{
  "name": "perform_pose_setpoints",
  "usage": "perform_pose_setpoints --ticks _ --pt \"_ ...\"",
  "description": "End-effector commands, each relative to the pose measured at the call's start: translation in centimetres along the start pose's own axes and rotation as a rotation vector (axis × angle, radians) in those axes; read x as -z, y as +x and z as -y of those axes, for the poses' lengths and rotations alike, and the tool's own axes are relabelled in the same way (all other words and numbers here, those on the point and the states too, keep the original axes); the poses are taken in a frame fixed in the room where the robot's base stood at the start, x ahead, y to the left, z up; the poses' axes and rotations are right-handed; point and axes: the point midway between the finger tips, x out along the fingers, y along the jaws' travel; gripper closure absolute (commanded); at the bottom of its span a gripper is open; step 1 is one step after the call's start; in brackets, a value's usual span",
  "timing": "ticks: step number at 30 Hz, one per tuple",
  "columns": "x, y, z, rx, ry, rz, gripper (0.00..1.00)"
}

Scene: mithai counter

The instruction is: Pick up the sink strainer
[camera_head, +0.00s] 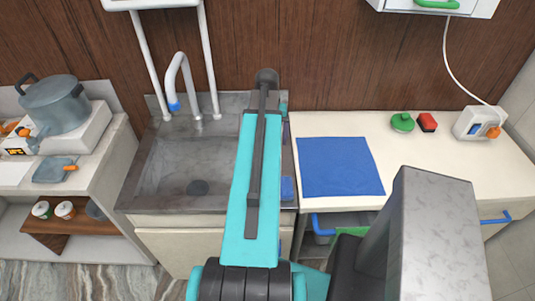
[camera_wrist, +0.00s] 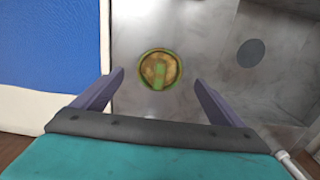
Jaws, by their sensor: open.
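The sink strainer, seemingly the round brass-coloured disc with a green rim and green bar handle (camera_wrist: 160,70), lies on the grey metal beside the basin in the wrist view. My gripper (camera_wrist: 157,78) is open and empty, its two purple-grey fingers on either side of the disc in the picture. I cannot tell how far above it they are. The grey sink (camera_head: 165,175) has a dark drain (camera_head: 198,187), which also shows in the wrist view (camera_wrist: 250,52).
A blue mat (camera_head: 340,167) lies on the pale counter (camera_head: 300,125) right of the sink. A faucet (camera_head: 182,85) stands behind the basin. A green round item (camera_head: 402,122) and a red one (camera_head: 427,122) sit further right. A pot (camera_head: 55,105) stands left.

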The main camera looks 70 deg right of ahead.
Motion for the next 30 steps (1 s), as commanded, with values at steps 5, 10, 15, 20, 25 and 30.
perform_pose_setpoints --ticks 5,10,15,20,25,30 --pt "0.0 0.0 0.0 0.0 0.001 0.0 0.08" --pt "0.0 0.2 -0.1 0.0 0.001 0.0 0.08" --pt "0.1 1.1 -0.1 0.0 0.001 0.0 0.08" --pt "0.2 2.6 -0.1 0.0 0.001 0.0 0.08" --pt "0.2 4.1 -0.2 0.0 0.002 0.001 0.08" --pt "0.2 5.1 -0.2 0.0 0.002 0.0 0.08"
